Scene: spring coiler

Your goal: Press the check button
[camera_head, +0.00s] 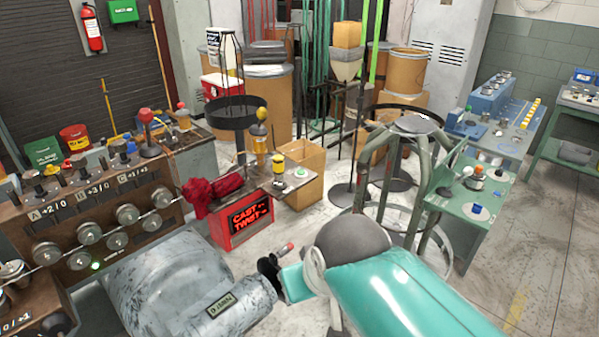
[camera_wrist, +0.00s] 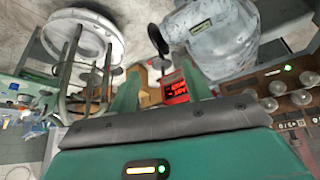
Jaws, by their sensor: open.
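No label reading "check" is legible. A green button on a pale base (camera_head: 300,172) sits on the small bench above the red-lit "CAST TWIST" display (camera_head: 248,220); I cannot tell if it is the check button. The display also shows between my fingers in the wrist view (camera_wrist: 176,88), farther off. My gripper (camera_wrist: 160,88) is open and empty, its two green fingers apart and touching nothing visible. In the head view my teal arm reaches in from the lower right and hides part of the gripper.
A grey drum machine (camera_head: 190,285) with a crank (camera_head: 268,268) stands close by at lower left. Behind it is a panel of dials (camera_head: 95,235) with a lit green lamp (camera_head: 96,265). A green tubular stand (camera_head: 415,125) and green bench (camera_head: 475,190) are at right. Open floor lies lower right.

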